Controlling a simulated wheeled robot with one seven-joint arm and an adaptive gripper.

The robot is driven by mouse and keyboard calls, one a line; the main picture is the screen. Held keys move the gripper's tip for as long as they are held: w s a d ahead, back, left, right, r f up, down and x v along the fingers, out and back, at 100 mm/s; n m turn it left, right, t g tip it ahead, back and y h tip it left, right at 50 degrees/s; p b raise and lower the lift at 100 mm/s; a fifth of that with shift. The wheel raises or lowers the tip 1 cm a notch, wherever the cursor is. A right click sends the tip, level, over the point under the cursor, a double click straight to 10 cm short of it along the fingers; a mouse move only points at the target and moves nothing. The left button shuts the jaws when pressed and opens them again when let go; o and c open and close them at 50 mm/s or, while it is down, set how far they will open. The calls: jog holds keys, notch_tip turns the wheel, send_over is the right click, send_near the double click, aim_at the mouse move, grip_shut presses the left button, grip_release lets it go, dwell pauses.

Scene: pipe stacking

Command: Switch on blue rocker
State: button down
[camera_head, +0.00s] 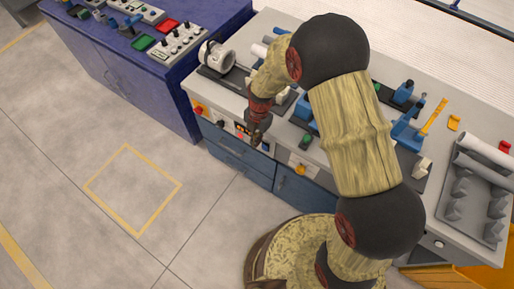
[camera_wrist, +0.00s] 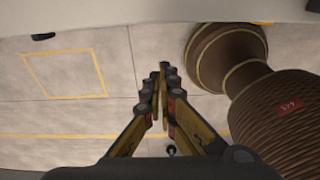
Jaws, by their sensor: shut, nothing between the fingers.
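My gripper (camera_head: 256,139) points down at the front edge of the grey workbench, in front of a small control panel (camera_head: 242,128). Its fingers are together and empty; they also show shut in the wrist view (camera_wrist: 164,70). A red spot shows on the panel just left of the fingertips. A small bluish patch (camera_head: 265,146) lies just right of the fingertips; I cannot tell whether it is the blue rocker. The gripper covers part of the panel, and I cannot tell whether it touches it. No rocker shows in the wrist view.
The workbench (camera_head: 205,100) carries a white pipe fitting (camera_head: 218,56), blue clamps (camera_head: 408,128) and a grey pipe rack (camera_head: 470,205). A red button (camera_head: 199,110) and a yellow one (camera_head: 300,169) sit along its front. A purple cabinet (camera_head: 150,75) stands left.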

aim_at(265, 148)
notch_tip(265, 148, down, 9)
jog(key=w+d+b, duration=0.1)
jog(key=w+b, duration=0.1)
jog(key=b, duration=0.1)
jog(key=shift+d, duration=0.25)
dwell(0.4)
